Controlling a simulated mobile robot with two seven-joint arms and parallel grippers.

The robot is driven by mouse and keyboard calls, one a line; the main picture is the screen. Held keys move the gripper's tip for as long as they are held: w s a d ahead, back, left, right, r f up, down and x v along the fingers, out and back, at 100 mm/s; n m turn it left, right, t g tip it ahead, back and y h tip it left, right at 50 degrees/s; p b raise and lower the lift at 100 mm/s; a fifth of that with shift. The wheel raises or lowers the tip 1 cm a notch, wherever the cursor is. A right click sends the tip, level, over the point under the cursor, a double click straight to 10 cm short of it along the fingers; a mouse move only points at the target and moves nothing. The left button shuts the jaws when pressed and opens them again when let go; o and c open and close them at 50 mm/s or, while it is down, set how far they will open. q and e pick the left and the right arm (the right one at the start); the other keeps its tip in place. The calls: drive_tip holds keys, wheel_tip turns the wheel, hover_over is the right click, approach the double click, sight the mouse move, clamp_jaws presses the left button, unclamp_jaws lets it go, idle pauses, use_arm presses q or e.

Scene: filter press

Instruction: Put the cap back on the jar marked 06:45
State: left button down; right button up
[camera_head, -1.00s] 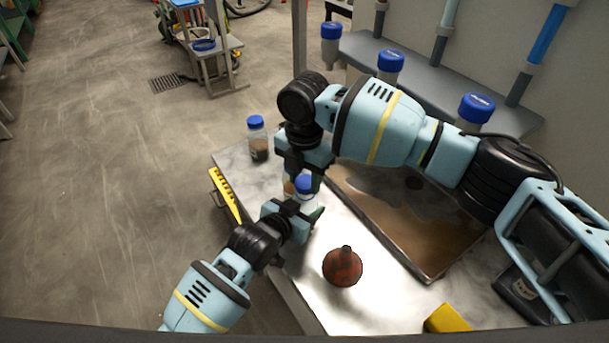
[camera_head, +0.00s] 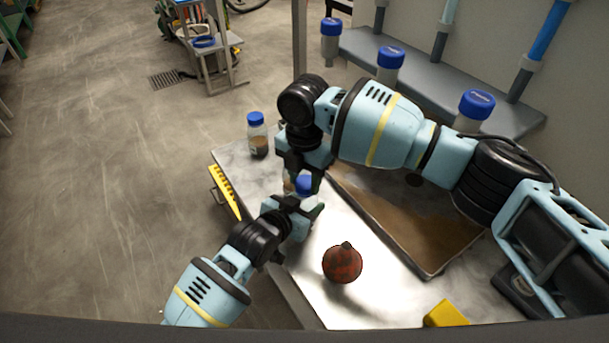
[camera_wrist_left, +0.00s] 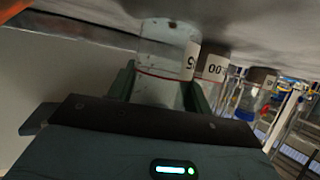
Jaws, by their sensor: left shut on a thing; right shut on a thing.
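My left gripper (camera_wrist_left: 160,92) is shut on a clear jar (camera_wrist_left: 168,42) in the left wrist view. The jar has a red line and a white label showing only a partial "5"; the full time is not readable. The fingers hide whether cap and jar touch.
Another blue-capped jar (camera_head: 257,136) with brown contents stands at the bench's back left corner. A jar labelled "00" (camera_wrist_left: 214,68) stands close behind the held one. A red-brown bulb (camera_head: 342,264), a brown-wet tray (camera_head: 425,225) and a yellow block (camera_head: 445,315) occupy the bench.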

drive_tip(key=m, duration=0.6)
drive_tip(key=shift+a+m, duration=0.15)
drive_tip(key=shift+m, duration=0.25)
drive_tip(key=m, duration=0.7)
drive_tip(key=shift+w, duration=0.15)
drive_tip(key=m, duration=0.6)
drive_tip(key=shift+w+m, duration=0.1)
drive_tip(key=shift+m, duration=0.3)
use_arm(q)
drive_tip(key=shift+f, duration=0.1)
use_arm(e)
drive_tip(key=m, duration=1.2)
drive_tip(key=shift+d+m, duration=0.2)
drive_tip(key=shift+m, duration=0.1)
drive_tip(key=m, duration=0.6)
drive_tip(key=shift+d+m, duration=0.2)
drive_tip(key=shift+m, duration=0.2)
drive_tip(key=m, duration=1.3)
drive_tip(key=shift+s+m, duration=0.2)
drive_tip(key=shift+m, duration=0.2)
drive_tip(key=o, duration=1)
drive_tip(key=shift+f, duration=0.1)
drive_tip(key=shift+s+a, duration=0.1)
use_arm(q)
drive_tip(key=c, duration=0.6)
unclamp_jaws()
